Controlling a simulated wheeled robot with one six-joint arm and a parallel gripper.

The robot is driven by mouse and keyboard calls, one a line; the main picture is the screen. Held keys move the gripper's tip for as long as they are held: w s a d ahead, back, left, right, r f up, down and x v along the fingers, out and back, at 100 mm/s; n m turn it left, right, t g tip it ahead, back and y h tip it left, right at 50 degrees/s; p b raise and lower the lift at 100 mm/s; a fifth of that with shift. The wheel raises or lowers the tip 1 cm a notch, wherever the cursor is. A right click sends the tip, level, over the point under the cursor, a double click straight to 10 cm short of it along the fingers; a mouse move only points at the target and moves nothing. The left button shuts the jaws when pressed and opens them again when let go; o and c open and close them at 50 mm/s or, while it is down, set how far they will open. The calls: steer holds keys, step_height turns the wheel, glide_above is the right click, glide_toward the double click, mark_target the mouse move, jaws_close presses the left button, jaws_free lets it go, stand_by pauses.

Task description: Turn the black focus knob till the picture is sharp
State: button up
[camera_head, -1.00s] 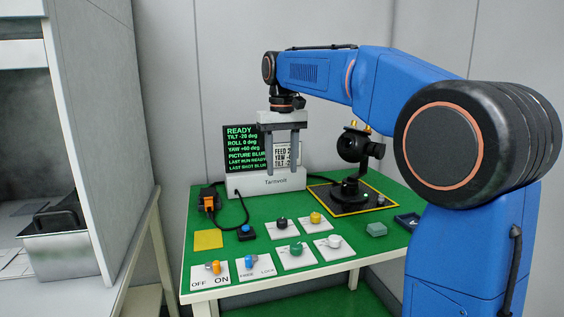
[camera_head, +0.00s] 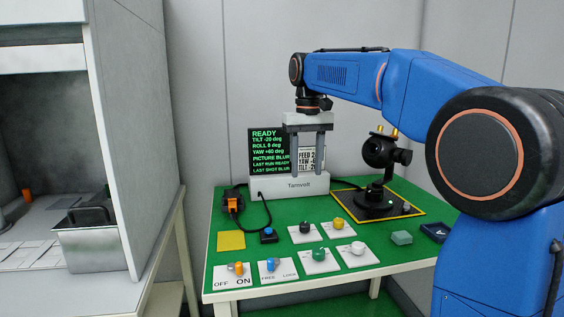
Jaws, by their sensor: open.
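The black knob (camera_head: 305,227) stands on a white plate in the back row of the panel on the green table. My gripper (camera_head: 307,174) hangs above and behind it in the picture, pointing down. Its two fingers are apart and empty, in front of the screen (camera_head: 268,150). The screen reads READY, tilt -20 deg, roll 0 deg, yaw +60 deg, with PICTURE and LAST SHOT both showing BLUR. The black gimbal camera (camera_head: 382,152) stands on a dark base with a yellow border at the back right.
Beside the black knob are a yellow knob (camera_head: 339,223), a green knob (camera_head: 319,254) and a white knob (camera_head: 357,247). An ON/OFF switch (camera_head: 236,268) and a FREE/LOCK switch (camera_head: 272,265) sit at the front left. A blue button (camera_head: 268,231) and a yellow pad (camera_head: 231,240) lie left.

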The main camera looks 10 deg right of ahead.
mark_target(305, 224)
stand_by(0.8)
step_height(305, 224, down, 17)
steer(key=m, duration=0.9)
steer(key=shift+f, duration=0.15)
stand_by(0.4)
steer(key=c, duration=1.1)
steer(key=shift+o, duration=0.2)
